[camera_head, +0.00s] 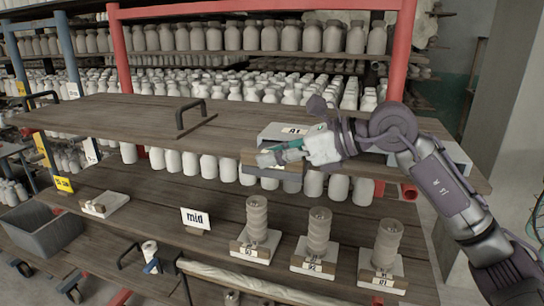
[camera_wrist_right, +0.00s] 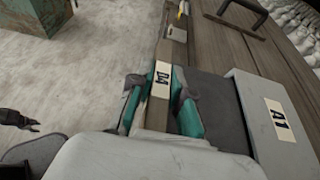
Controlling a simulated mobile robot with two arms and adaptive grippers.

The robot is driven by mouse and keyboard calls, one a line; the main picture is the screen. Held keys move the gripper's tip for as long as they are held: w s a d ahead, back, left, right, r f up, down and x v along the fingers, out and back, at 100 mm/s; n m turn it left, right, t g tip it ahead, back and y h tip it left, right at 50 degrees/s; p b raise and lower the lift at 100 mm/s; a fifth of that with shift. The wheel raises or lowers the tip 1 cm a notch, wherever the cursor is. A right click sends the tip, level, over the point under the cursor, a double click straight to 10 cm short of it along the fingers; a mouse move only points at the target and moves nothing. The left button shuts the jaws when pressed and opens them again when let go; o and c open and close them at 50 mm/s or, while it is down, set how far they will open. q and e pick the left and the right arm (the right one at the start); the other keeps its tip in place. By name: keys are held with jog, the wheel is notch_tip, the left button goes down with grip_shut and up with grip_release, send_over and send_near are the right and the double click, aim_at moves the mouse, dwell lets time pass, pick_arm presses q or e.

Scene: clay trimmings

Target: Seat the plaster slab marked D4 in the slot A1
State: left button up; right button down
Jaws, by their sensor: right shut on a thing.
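The slab marked D4 (camera_wrist_right: 160,92) is a narrow brownish piece with a white label. My right gripper (camera_wrist_right: 157,85) is shut on it, with a teal finger on each side. In the head view my right gripper (camera_head: 273,155) holds the slab (camera_head: 250,157) at the front edge of the upper shelf. The slot A1 (camera_head: 294,130) is a pale grey holder just behind it. In the wrist view the holder's A1 label (camera_wrist_right: 280,120) lies right of the slab, with a dark grey surface between them. I cannot tell whether slab and holder touch.
The shelf below carries a "mid" sign (camera_head: 196,219), several ribbed pieces on labelled bases (camera_head: 318,232) and a small pale slab (camera_head: 105,204). Rows of bottles stand behind.

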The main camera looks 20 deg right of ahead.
aim_at(287, 138)
jog(key=shift+w+d+r+p, duration=0.1)
jog(key=shift+w+d+p, duration=0.15)
jog(key=shift+w+d, duration=0.45)
jog(key=shift+w+d+p, duration=0.25)
jog(key=shift+w+d, duration=0.15)
jog(key=shift+w, duration=0.5)
jog(key=shift+w+d+p, duration=0.3)
jog(key=shift+w+d, duration=0.2)
jog(key=shift+w, duration=0.25)
jog(key=shift+w+d+p, duration=0.35)
jog(key=shift+w+d, duration=0.2)
jog(key=shift+w, duration=0.25)
jog(key=shift+w+d+p, duration=0.3)
jog(key=shift+w+d, duration=0.2)
jog(key=shift+w, duration=0.25)
jog(key=c, duration=1.3)
grip_release()
jog(key=shift+c, duration=0.2)
jog(key=o, duration=0.3)
jog(key=shift+s+a, duration=0.1)
jog(key=v, duration=1.2)
